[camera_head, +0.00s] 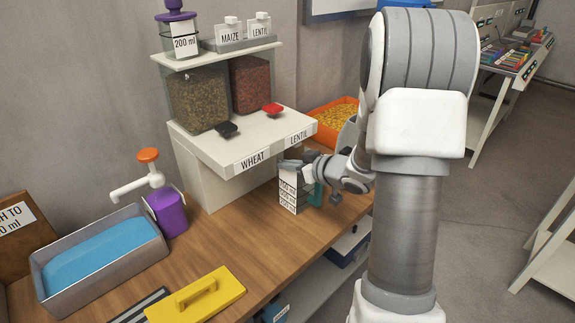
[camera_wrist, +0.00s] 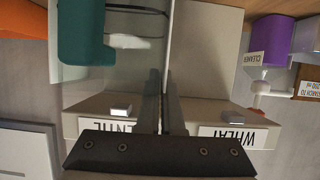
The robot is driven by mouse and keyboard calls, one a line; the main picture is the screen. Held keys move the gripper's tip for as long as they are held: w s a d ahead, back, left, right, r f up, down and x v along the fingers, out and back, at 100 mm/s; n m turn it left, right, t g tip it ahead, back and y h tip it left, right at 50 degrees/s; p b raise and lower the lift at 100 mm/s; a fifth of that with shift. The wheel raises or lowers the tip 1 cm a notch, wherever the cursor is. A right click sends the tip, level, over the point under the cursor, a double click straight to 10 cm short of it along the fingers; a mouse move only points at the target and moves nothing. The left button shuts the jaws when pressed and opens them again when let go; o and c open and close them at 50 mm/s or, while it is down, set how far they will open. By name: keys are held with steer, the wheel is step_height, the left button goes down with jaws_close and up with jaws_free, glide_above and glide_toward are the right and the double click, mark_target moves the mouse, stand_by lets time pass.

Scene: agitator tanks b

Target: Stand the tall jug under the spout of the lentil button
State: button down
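The tall jug (camera_head: 290,191) has a graduated face and a teal handle (camera_head: 316,194). In the head view it is upright, below the front right of the dispenser. In the wrist view, which is upside down, its teal handle (camera_wrist: 84,35) is at the upper left, beside its clear wall. My gripper (camera_head: 296,166) is at the jug's top; its fingers (camera_wrist: 162,90) look closed on the jug's wall. The red lentil button (camera_head: 272,109) is on the ledge above the LENTIL label. I cannot tell whether the jug touches the table.
The dark wheat button (camera_head: 227,130) is left on the dispenser ledge (camera_head: 214,148). An orange bin (camera_head: 325,137) is behind. Bare wood lies before the dispenser.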

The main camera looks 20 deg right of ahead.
steer(key=c, duration=1.1)
jaws_free()
steer(key=shift+f, duration=0.1)
steer(key=shift+r, duration=0.35)
steer(key=p+v, duration=0.2)
steer(key=v, duration=1)
steer(key=shift+f, duration=0.2)
